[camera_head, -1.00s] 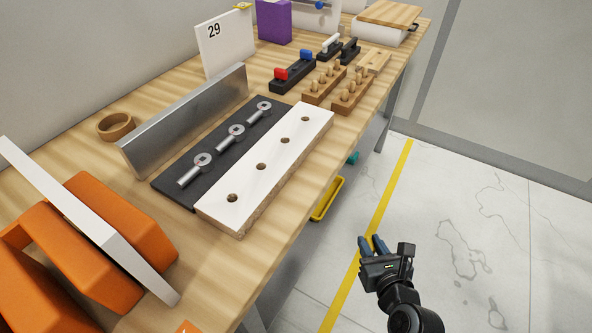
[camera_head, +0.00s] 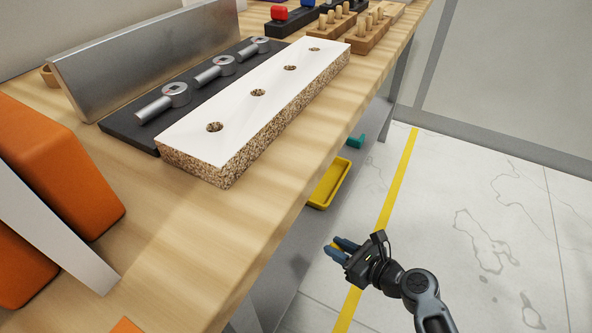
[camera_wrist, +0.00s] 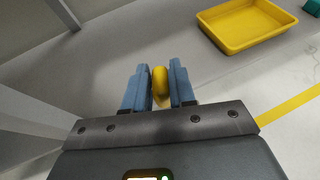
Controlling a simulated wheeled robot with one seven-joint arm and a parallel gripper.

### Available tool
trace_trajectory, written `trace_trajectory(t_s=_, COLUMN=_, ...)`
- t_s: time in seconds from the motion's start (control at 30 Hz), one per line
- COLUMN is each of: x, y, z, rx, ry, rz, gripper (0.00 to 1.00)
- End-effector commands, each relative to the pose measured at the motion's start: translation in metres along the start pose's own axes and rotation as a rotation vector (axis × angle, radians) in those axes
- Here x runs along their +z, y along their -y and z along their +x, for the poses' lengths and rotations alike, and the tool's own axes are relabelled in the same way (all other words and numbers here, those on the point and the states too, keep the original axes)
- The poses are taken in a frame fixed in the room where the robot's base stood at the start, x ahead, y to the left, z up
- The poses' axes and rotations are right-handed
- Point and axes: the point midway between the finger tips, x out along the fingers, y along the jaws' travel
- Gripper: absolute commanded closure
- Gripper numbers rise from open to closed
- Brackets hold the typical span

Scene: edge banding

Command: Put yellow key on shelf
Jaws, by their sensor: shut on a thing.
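My gripper (camera_head: 343,248) is beside the workbench, out past its front edge and lower than its top. Its blue fingers are shut on a small yellow thing, likely the yellow key (camera_wrist: 160,84), which shows between them in the wrist view. Most of the key is hidden by the fingers. A grey shelf (camera_head: 292,262) lies under the bench top, and it shows in the wrist view (camera_wrist: 215,85) ahead of the fingers. The key appears apart from the shelf.
A yellow tray (camera_head: 331,183) and a teal item (camera_head: 356,141) sit on the shelf farther back. The bench top (camera_head: 240,225) overhangs the shelf, with a drilled white board (camera_head: 235,130) near its edge. The shelf's near part looks bare.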

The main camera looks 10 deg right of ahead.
Motion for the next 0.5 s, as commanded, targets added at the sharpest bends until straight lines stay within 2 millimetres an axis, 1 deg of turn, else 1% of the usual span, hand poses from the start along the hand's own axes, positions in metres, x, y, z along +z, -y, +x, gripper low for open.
trace_trajectory(t_s=0.03, x=-0.018, y=-0.005, z=0.018, rx=0.040, ry=0.002, rz=-0.017, gripper=1.00)
trace_trajectory(t_s=0.2, x=-0.034, y=-0.024, z=0.048, rx=0.161, ry=0.001, rz=-0.068, gripper=1.00)
trace_trajectory(t_s=0.33, x=-0.040, y=-0.037, z=0.063, rx=0.231, ry=0.001, rz=-0.096, gripper=1.00)
trace_trajectory(t_s=0.5, x=-0.041, y=-0.046, z=0.073, rx=0.280, ry=-0.001, rz=-0.116, gripper=1.00)
